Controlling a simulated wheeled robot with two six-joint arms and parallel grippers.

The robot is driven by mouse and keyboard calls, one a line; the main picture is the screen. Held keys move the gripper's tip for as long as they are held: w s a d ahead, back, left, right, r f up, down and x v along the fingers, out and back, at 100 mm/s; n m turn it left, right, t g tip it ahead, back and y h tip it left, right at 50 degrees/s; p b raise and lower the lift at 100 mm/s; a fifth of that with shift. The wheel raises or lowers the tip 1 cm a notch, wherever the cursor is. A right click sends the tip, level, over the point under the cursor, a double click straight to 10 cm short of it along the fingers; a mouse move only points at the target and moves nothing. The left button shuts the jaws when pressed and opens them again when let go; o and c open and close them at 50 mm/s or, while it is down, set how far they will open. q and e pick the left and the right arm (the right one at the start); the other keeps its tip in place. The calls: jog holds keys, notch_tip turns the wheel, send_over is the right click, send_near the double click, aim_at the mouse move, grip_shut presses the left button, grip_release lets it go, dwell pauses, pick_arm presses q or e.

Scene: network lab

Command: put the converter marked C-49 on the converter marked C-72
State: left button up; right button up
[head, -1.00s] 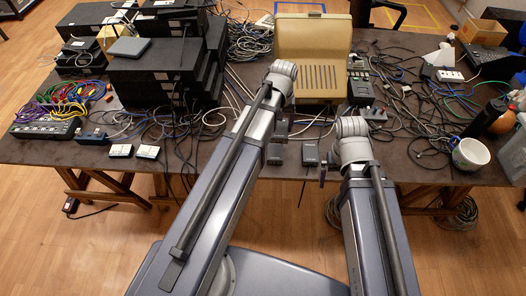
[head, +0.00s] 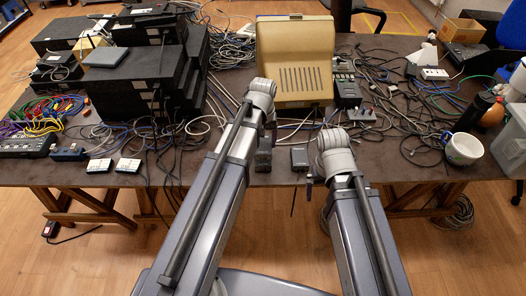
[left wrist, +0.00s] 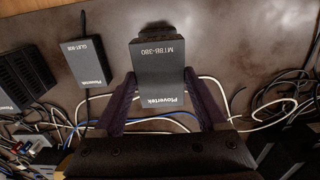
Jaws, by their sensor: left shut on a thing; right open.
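My left gripper (head: 266,138) is shut on a dark grey converter (head: 263,160) at the table's front edge. In the left wrist view this converter (left wrist: 160,82) sits between both fingers and shows "Plovertek MTBB-380". A second dark converter (head: 299,158) lies on the table to the right of it, apart from it. In the left wrist view it (left wrist: 85,62) is at left, with a cable from its end. No C-49 or C-72 mark is legible on either. My right gripper (head: 309,187) is open near the table edge, its fingers mostly hidden by the arm.
Cables tangle around, and a white mug (head: 464,149) is at right.

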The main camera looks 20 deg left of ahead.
aim_at(263, 144)
pick_arm(q)
jog(key=shift+f+b, duration=1.95)
jog(key=shift+r, duration=0.15)
jog(key=o, duration=1.6)
notch_tip(263, 144, up, 12)
jog(key=p, duration=1.2)
